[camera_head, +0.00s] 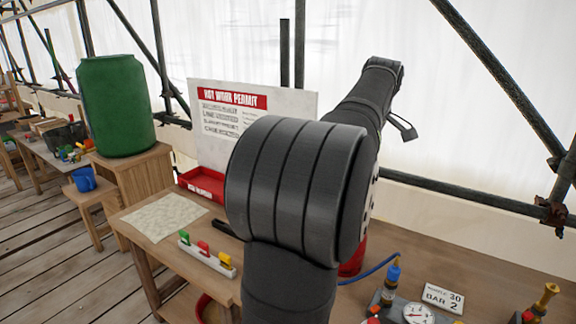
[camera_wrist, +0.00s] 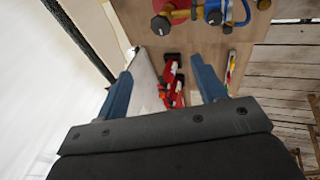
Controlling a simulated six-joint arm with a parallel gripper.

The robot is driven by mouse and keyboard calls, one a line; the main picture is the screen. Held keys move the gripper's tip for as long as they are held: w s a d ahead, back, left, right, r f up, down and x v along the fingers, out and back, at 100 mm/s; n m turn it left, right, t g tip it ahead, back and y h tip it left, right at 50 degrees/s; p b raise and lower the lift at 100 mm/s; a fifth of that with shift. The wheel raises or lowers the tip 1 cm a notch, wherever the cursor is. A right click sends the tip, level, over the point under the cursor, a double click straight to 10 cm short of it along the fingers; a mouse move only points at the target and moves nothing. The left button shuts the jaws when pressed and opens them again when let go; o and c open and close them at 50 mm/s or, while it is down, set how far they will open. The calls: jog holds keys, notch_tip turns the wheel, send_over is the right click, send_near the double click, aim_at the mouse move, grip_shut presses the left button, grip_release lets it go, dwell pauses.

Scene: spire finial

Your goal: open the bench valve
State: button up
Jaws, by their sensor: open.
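The bench fittings stand at the lower right in the head view: a round white gauge (camera_head: 418,313), a blue-topped brass fitting (camera_head: 392,272) with a blue hose, and a separate brass fitting (camera_head: 546,297) with a red part beside it. I cannot tell for certain which part is the bench valve's handle. In the wrist view, brass fittings with dark knobs and a blue part (camera_wrist: 213,12) show at the top edge, beyond my fingertips. My gripper (camera_wrist: 163,85) is open, its two blue fingers apart and nothing held between them. In the head view my arm hides part of the bench.
A rack of coloured pieces (camera_head: 207,256) and a pale sheet (camera_head: 163,216) lie at left. A small sign (camera_head: 443,298) stands by the gauge. Scaffold tubes run behind.

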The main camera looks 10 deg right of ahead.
jog(key=s+a+f+m+t+y, duration=0.2)
jog(key=a+f+m+t+y, duration=0.2)
jog(key=f+m+y, duration=0.7)
jog(key=s+d+f+m+t+h, duration=0.3)
jog(key=f+m+t+h, duration=0.15)
jog(key=m, duration=1.25)
jog(key=s+d+f+m+t+h, duration=0.3)
jog(key=f+m+t+h, duration=0.15)
jog(key=m, duration=1.25)
jog(key=shift+t+h, duration=0.3)
jog(key=shift+h, duration=0.1)
jog(key=w, duration=1.1)
jog(key=w+r, duration=0.1)
jog(key=w, duration=0.5)
jog(key=shift+w, duration=0.3)
jog(key=shift+c, duration=0.2)
jog(key=c, duration=0.9)
